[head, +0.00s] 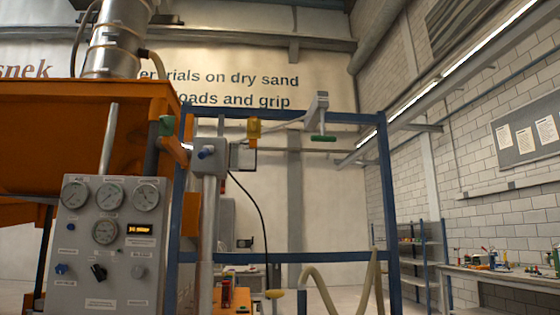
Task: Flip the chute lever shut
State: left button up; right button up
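No part is clearly marked as the chute lever, so I cannot tell which it is. One handle-like part is a green-tipped orange piece (174,146) beside the orange hopper (60,105). Another is a grey arm (318,108) with a green grip (323,138) at the top of the blue frame. Neither of my grippers is in view.
A grey control panel (80,240) with several gauges and knobs stands at the front left. A blue frame (386,210) stands in the middle, with pale hoses (318,290) low in front. A cluttered workbench (495,271) and shelf rack (420,254) stand at the right.

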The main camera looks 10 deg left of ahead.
aim_at(206, 149)
jog(key=z, duration=1.55)
jog(key=i, duration=1.2)
jog(key=u, duration=2.95)
jog(key=k, duration=0.7)
jog(key=u, duration=0.6)
jog(key=i, duration=1.35)
jog(key=z, duration=0.5)
jog(key=i, duration=0.4)
jog(key=z, duration=0.4)
